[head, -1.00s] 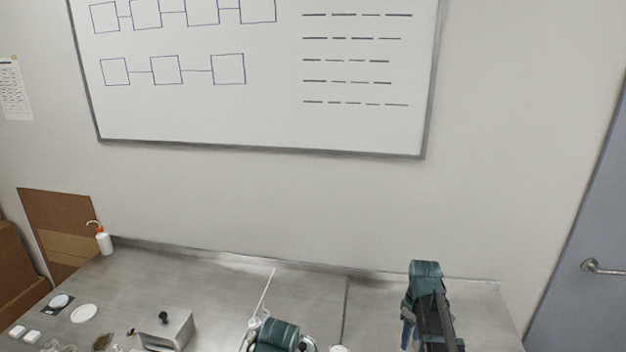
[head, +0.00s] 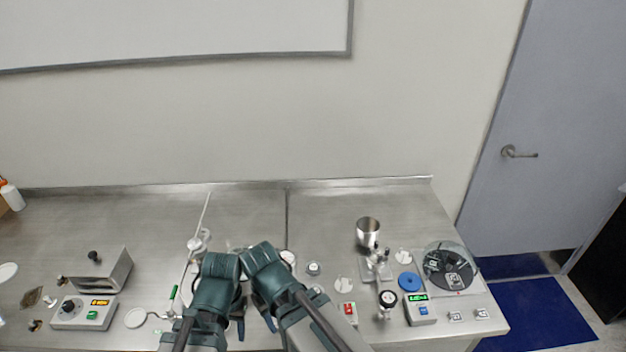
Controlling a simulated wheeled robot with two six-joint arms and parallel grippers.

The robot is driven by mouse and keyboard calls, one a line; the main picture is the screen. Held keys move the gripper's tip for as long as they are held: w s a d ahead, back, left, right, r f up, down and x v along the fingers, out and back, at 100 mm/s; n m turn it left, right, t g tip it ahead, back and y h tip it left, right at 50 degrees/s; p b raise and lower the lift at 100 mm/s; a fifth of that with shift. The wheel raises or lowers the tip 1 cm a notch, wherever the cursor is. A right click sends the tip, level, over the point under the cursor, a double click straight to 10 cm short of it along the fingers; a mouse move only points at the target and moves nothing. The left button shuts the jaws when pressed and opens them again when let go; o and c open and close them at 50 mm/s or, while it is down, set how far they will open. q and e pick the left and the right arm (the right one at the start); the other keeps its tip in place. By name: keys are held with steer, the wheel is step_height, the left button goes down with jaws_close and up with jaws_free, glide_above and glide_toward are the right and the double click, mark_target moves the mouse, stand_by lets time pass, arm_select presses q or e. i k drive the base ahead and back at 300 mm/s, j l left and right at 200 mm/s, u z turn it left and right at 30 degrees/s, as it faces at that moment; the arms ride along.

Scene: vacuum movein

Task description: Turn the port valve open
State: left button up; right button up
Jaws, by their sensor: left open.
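My left arm and gripper (head: 238,310) are at the bottom centre of the head view, low over the bench. The left gripper is open, and its fingertips are partly hidden by my own arm. My right gripper (head: 270,318) is close beside it, mostly hidden by its own arm, so its jaws do not show clearly. A small metal fitting with knobs (head: 375,265), perhaps the port valve, stands to the right of both grippers, apart from them. I cannot tell for sure which part is the valve or how it is turned. A round gauge (head: 388,298) is just in front of it.
A clear round chamber (head: 450,268) holds a dark plate at the right. A metal cup (head: 367,232), blue disc (head: 409,282) and green-lit display box (head: 420,310) stand near the fitting. A heater-like box (head: 84,312) is at the left. The back of the bench (head: 330,205) is mostly clear.

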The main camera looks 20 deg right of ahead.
mark_target(387, 299)
steer(key=z, duration=1.3)
steer(key=l+z, duration=0.3)
steer(key=l, duration=0.1)
